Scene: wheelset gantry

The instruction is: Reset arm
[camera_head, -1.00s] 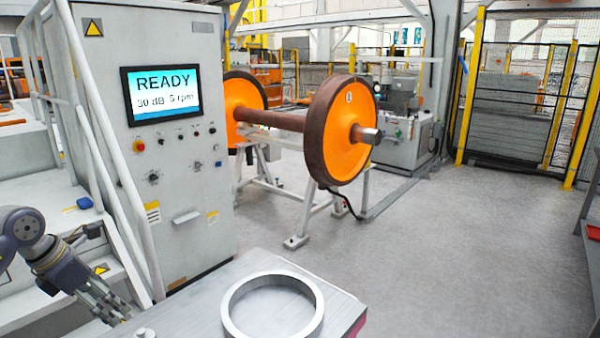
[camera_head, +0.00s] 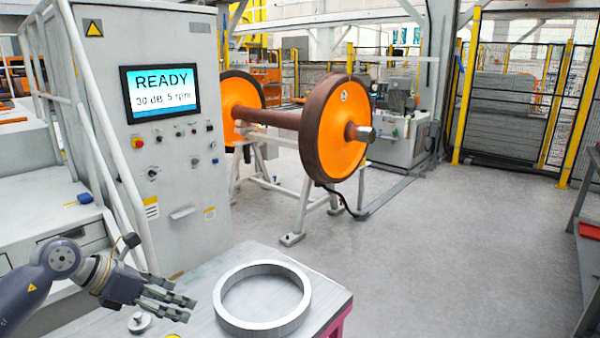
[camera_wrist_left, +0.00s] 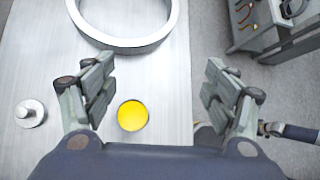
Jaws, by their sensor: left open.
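My left gripper (camera_head: 190,299) is open and empty over the left part of the grey table, to the left of the large metal ring (camera_head: 262,327). A yellow disc (camera_wrist_left: 132,116) lies below, near the left finger. The ring (camera_wrist_left: 125,43) lies beyond the fingers.
A small metal knobbed part (camera_head: 139,322) stands on the table (camera_head: 330,297) near the gripper. A control cabinet (camera_head: 185,240) with a READY screen (camera_head: 160,93) and stair rails (camera_head: 95,150) stand behind. An orange wheelset (camera_head: 335,128) rests on a stand.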

